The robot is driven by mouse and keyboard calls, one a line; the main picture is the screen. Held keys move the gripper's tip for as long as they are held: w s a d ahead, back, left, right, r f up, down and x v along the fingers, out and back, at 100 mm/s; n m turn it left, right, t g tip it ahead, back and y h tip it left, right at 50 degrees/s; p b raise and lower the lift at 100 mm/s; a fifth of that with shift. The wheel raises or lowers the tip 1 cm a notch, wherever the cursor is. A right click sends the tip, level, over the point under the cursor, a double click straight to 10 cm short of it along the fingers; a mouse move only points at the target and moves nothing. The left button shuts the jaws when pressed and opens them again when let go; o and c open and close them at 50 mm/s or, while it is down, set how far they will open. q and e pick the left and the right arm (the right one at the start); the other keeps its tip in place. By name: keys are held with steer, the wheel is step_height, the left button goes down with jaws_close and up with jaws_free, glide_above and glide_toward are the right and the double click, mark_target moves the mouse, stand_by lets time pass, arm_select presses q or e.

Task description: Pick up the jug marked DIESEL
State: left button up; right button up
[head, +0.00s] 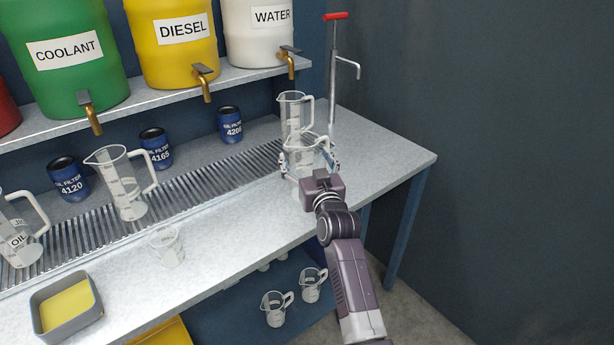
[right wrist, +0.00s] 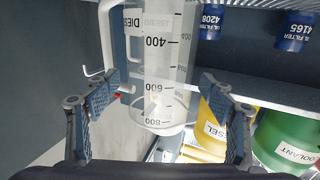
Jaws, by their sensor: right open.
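The clear jug marked DIESEL (right wrist: 160,50) stands upright on the bench; in the right wrist view part of its label and its scale show. In the head view the nearer clear jug (head: 304,152) at the bench's right end appears to be this one, partly hidden by my right gripper (head: 311,166). In the right wrist view my right gripper (right wrist: 158,84) is open, its fingers on either side of the jug with gaps between. Whether a finger touches it I cannot tell. My left gripper is not in view.
Another clear jug (head: 292,108) stands just behind. A pump with a red handle (head: 335,16) rises beside it. A clear jug (head: 128,190), a small beaker (head: 167,247) and a grey tray (head: 82,322) are further left. The bench's right end (head: 385,160) is clear.

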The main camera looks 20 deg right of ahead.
steer(key=shift+w+d+f+b, duration=0.15)
steer(key=shift+w+b, duration=0.35)
steer(key=shift+w, duration=0.8)
steer(key=shift+s, duration=0.1)
steer(key=shift+c, duration=0.4)
steer(key=c, duration=1.5)
steer(key=shift+c, duration=0.5)
steer(key=shift+r, duration=0.2)
